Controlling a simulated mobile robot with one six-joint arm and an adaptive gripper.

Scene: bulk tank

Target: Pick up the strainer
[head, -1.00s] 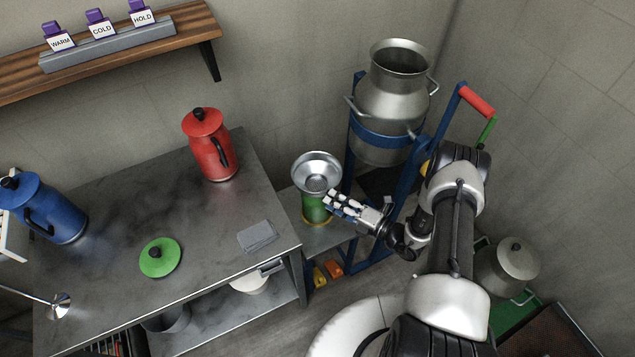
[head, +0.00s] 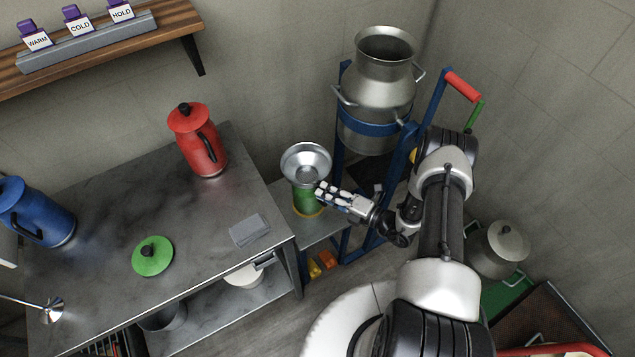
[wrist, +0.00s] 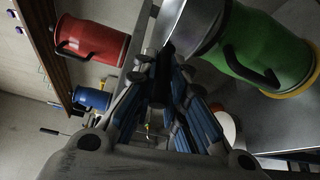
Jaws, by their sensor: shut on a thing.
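The strainer (head: 306,162) is a shiny metal bowl with a wide rim. It sits at the mouth of a green jug (head: 308,200) with a yellow base, on a low shelf beside the table. My gripper (head: 322,189) reaches in from the right and is shut on the strainer's side, below the rim. In the wrist view, the fingers (wrist: 165,65) meet the strainer (wrist: 188,25) right at the top of the green jug (wrist: 262,50). I cannot tell whether the strainer still rests on the jug. The contact point is partly hidden by the fingers.
A metal milk can (head: 376,90) in a blue stand (head: 405,150) rises close behind my gripper. The table (head: 100,215) at left holds a red jug (head: 198,142), a blue jug (head: 35,212), a green lid (head: 153,256) and a grey block (head: 250,230).

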